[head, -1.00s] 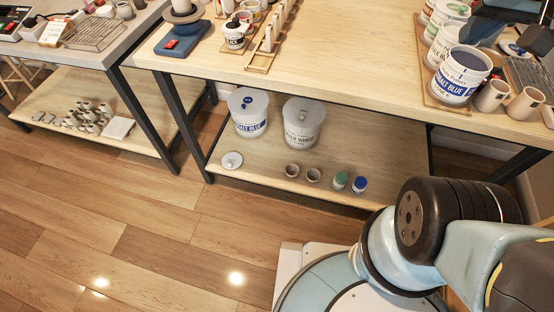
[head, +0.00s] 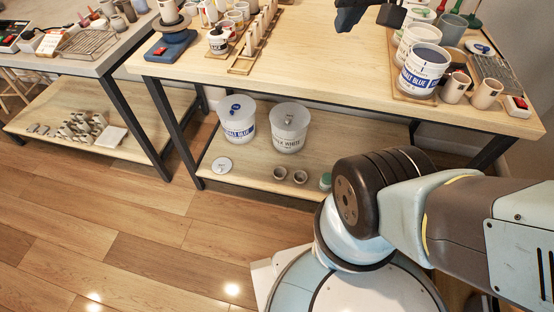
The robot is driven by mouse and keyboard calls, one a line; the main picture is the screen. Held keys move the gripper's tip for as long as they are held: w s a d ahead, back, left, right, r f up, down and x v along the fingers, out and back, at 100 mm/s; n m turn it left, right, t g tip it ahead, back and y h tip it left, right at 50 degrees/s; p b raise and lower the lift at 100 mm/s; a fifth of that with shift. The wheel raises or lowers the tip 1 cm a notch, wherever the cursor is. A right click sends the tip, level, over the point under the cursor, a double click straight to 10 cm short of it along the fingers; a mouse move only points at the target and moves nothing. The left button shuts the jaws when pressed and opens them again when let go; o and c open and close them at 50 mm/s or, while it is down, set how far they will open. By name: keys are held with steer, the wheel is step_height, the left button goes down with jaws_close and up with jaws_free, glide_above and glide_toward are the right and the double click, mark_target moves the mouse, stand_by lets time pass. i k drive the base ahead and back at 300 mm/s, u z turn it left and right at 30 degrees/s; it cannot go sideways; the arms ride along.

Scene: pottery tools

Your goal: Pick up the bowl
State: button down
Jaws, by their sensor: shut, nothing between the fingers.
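I cannot tell for sure which thing is the bowl. Two small grey-brown round vessels, a left one (head: 280,173) and a right one (head: 300,177), stand upright on the lower shelf of the middle table. My gripper (head: 391,15) shows only in part at the top edge, dark, above the back of the tabletop. It is shut and empty, apart from the small vessels.
The middle tabletop (head: 320,62) is bare at its centre. White glaze buckets (head: 422,72), mugs (head: 455,88) and a wire rack crowd its right end. My arm hides the shelf's right part.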

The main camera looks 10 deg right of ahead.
mark_target(279, 172)
steer(key=u, duration=1.85)
steer(key=i, duration=0.1)
steer(key=z, duration=0.7)
steer(key=k, duration=0.15)
steer(key=z, duration=1.65)
steer(key=k, duration=0.85)
steer(key=z, duration=0.3)
